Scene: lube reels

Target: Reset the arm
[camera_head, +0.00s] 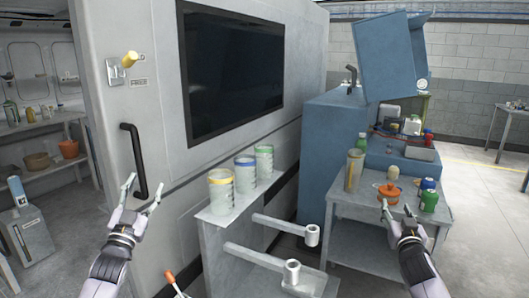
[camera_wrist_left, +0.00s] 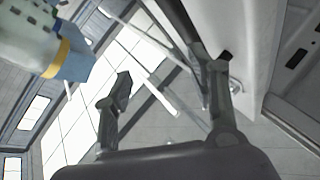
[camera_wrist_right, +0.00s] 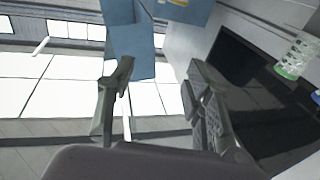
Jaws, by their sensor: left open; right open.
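My left gripper (camera_head: 140,193) is open and empty in the head view, raised in front of the grey machine's door handle. Its spread fingers also show in the left wrist view (camera_wrist_left: 168,95). My right gripper (camera_head: 402,212) is open in the head view, in front of the small grey table. In the right wrist view its fingers (camera_wrist_right: 160,95) are apart with nothing between them. No object is held by either gripper.
A grey machine (camera_head: 160,100) with a black handle (camera_head: 134,160) stands at left. Three banded canisters (camera_head: 243,175) stand on a shelf with two reel arms (camera_head: 270,258). The grey table (camera_head: 375,208) holds an orange pot (camera_head: 388,194), a tall canister (camera_head: 354,170) and green bottles (camera_head: 428,199).

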